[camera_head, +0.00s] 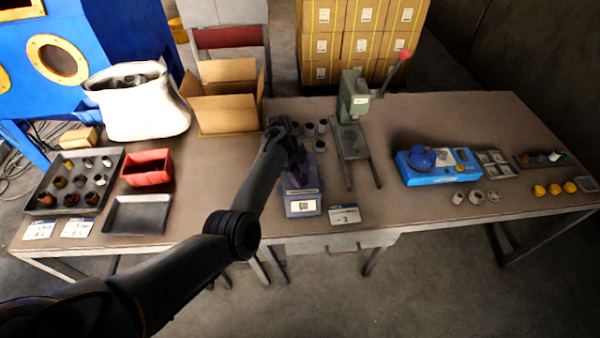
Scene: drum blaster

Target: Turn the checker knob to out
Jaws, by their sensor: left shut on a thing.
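A small grey-purple device (301,205) with a white label plate on its front stands near the front edge of the table, in the middle of the head view. My left arm reaches in from the lower left, and my left gripper (297,172) is low over the back part of this device. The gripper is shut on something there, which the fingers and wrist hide. I cannot make out the checker knob or its setting. My right gripper is not in view.
A green press (354,100) with a red-tipped lever stands right of my gripper. Several small cups (309,129) stand behind it. A blue box (438,172) sits farther right. A cardboard box (222,116), red bin (147,168) and black trays are left.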

